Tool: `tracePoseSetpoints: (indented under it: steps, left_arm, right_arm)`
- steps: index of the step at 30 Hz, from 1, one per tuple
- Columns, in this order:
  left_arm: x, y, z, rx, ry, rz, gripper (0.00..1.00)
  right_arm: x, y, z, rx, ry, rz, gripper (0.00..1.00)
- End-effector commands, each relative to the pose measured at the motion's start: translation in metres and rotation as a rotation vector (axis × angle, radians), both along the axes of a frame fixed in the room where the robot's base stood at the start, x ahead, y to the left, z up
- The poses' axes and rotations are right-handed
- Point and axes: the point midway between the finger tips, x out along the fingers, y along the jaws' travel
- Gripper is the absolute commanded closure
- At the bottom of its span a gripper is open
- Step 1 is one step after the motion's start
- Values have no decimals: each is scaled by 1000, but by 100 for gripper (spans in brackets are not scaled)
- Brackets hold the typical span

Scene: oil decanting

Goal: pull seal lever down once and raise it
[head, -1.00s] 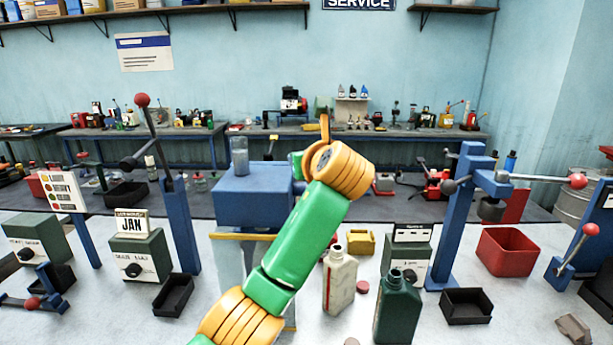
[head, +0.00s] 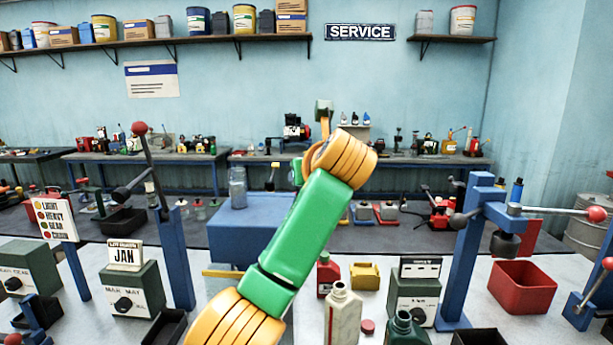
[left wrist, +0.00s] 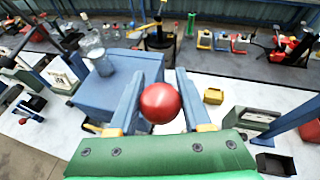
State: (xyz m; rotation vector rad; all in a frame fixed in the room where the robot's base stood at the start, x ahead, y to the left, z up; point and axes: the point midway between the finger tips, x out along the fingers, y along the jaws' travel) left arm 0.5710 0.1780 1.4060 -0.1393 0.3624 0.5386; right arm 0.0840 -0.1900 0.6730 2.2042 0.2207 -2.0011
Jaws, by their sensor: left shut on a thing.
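In the left wrist view my left gripper (left wrist: 162,85) is shut on a red ball knob (left wrist: 160,103), with one blue-grey finger on each side of it. The lever's shaft below the knob is hidden. Just beyond and left of the knob is a blue box-shaped station (left wrist: 88,98); it also shows in the head view (head: 225,220), partly behind my green and orange left arm. In the head view my arm hides the left gripper and the held knob. My right gripper is in neither view.
A clear jar (head: 238,188) stands on the blue station. Right of my arm are a cream bottle (head: 343,315), a dark green bottle (head: 403,328) and a red bottle (head: 327,272). A red bin (head: 523,290) and a blue stand (head: 467,255) are farther right. Another red-knobbed lever (head: 139,129) rises at left.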

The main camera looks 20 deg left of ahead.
Motion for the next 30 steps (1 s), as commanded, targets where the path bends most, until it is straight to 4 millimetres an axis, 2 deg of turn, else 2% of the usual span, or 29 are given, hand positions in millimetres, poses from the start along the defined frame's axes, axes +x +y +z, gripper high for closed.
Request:
tracePoseSetpoints:
  steps: [22, 23, 24, 26, 30]
  left_arm:
    - [0, 0, 0, 1, -2, 0, 100]
    - [0, 0, 0, 1, -2, 0, 46]
    - [0, 0, 0, 1, -2, 0, 35]
    - [0, 0, 0, 1, -1, 0, 22]
    - [0, 0, 0, 1, -1, 0, 22]
  right_arm:
    - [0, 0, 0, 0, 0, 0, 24]
    - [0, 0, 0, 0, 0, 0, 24]
    - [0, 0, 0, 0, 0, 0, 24]
    - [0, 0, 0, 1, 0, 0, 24]
    - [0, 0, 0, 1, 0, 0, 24]
